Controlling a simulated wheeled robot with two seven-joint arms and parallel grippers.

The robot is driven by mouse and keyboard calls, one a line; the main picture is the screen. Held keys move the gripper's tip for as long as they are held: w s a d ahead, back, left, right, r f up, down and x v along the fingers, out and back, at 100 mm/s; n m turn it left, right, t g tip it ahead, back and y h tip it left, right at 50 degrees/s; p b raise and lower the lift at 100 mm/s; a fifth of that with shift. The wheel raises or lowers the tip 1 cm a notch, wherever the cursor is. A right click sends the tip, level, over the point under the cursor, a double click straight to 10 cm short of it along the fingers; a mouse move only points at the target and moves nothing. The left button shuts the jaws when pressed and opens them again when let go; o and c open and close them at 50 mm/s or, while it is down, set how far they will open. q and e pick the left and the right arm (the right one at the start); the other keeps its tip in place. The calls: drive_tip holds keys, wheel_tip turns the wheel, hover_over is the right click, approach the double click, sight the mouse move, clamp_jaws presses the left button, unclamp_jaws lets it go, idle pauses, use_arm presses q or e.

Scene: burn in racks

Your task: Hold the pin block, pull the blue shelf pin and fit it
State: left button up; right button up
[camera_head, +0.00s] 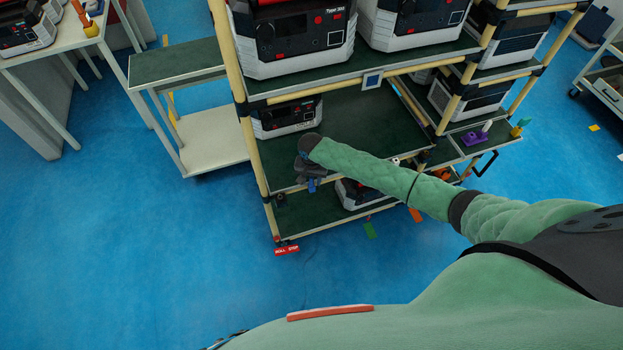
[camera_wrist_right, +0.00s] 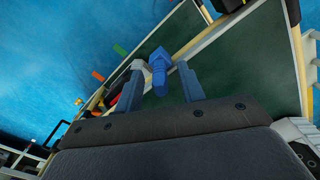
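The blue shelf pin (camera_wrist_right: 158,70) sits between the fingertips of my right gripper (camera_wrist_right: 160,78) in the right wrist view, with a finger close on each side. In the head view my right gripper (camera_head: 308,172) reaches over the left front of the rack's lower green shelf, and the blue pin (camera_head: 311,186) shows just below it. A purple block (camera_head: 473,138), likely the pin block, stands on the right side shelf with a pale upright piece. My left gripper is out of view.
The yellow-tube rack (camera_head: 244,130) carries several test units (camera_head: 293,38) above and beside my arm. A side table (camera_head: 178,64) stands left; the blue floor is open.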

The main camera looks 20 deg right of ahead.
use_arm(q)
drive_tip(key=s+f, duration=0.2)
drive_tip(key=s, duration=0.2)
use_arm(e)
wheel_tip(320, 180, up, 6)
drive_tip(key=b, duration=0.2)
drive_tip(key=shift+r+b, duration=0.2)
drive_tip(key=shift+b, duration=0.1)
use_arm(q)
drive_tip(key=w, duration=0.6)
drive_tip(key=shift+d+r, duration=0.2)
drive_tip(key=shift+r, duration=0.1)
use_arm(e)
drive_tip(key=shift+r, duration=0.7)
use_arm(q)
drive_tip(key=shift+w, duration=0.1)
